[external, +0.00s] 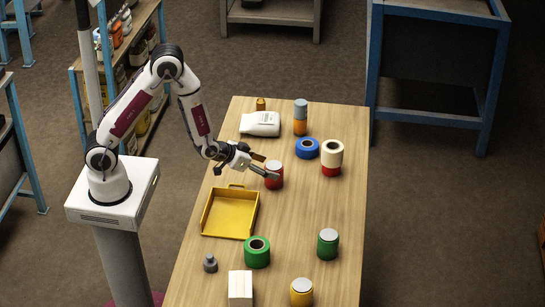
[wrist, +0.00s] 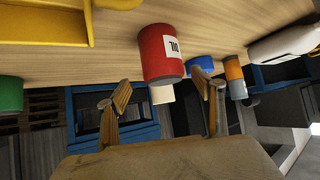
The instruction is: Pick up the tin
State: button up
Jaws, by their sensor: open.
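A red tin (external: 273,181) with a grey top stands upright on the wooden table, near its middle. In the wrist view the red tin (wrist: 158,50) shows a white label reading OIL, and the picture is turned so the table is at the top. My gripper (external: 265,167) is open at the tin's upper left in the external view. In the wrist view the fingers of my gripper (wrist: 161,90) are spread with nothing between them, and the tin lies ahead between their lines. Whether a finger touches the tin cannot be told.
A yellow tray (external: 229,234) lies in front of the tin. Behind are a white bag (external: 260,124), a blue roll (external: 306,148), a cream roll on a red can (external: 331,170) and a stacked cylinder (external: 300,126). A green roll (external: 257,256) and green tin (external: 327,247) stand nearer the front.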

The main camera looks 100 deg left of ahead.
jog(key=shift+w+a+f, duration=0.45)
jog(key=shift+a+f, duration=0.2)
jog(key=shift+f, duration=0.2)
jog(key=shift+x, duration=1.2)
jog(key=c, duration=1.6)
